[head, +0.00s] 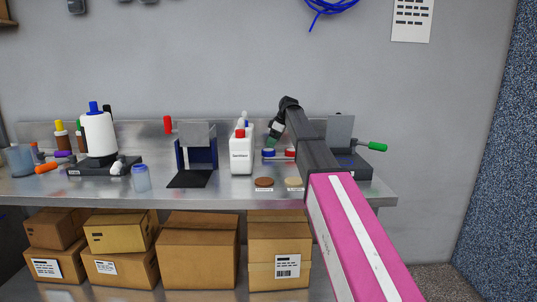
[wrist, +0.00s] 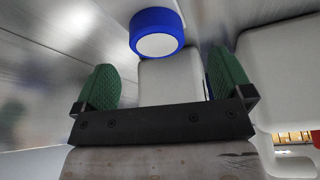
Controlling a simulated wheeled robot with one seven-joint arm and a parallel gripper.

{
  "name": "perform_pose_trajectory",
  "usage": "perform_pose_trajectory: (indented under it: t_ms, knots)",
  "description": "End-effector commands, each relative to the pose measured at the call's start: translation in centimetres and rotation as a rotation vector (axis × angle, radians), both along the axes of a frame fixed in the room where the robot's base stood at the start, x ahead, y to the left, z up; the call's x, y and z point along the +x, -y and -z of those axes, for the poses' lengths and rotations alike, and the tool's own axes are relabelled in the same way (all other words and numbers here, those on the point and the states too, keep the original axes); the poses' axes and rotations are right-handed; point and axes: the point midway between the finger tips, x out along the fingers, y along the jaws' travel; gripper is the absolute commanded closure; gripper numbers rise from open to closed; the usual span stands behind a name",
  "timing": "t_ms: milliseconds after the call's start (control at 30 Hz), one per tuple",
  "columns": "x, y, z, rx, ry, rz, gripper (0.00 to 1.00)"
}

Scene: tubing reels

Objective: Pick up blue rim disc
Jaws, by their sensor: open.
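The blue rim disc (wrist: 157,43) has a blue edge and a pale face.
The white bottle with a red cap (head: 241,153) stands close to the left of my gripper. A red-rimmed disc (head: 290,153) is to the right. Brown (head: 264,182) and cream (head: 293,182) discs lie near the bench's front edge. A dark blue stand (head: 197,152) is further left.

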Motion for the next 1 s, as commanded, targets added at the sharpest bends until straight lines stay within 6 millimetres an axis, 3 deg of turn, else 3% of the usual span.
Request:
perform_pose_trajectory:
  t_ms: [433,667,700,867,1000]
  knots:
    - [1.0,-2.0,4.4,0.000,0.000,0.001,0.02]
    - [1.1,-2.2,4.7,0.000,0.001,0.000,0.02]
    - [1.1,-2.2,4.7,0.000,0.001,0.000,0.06]
    - [1.0,-2.2,4.6,0.000,0.001,0.000,0.56]
    - [1.1,-2.2,4.6,0.000,0.001,0.000,0.56]
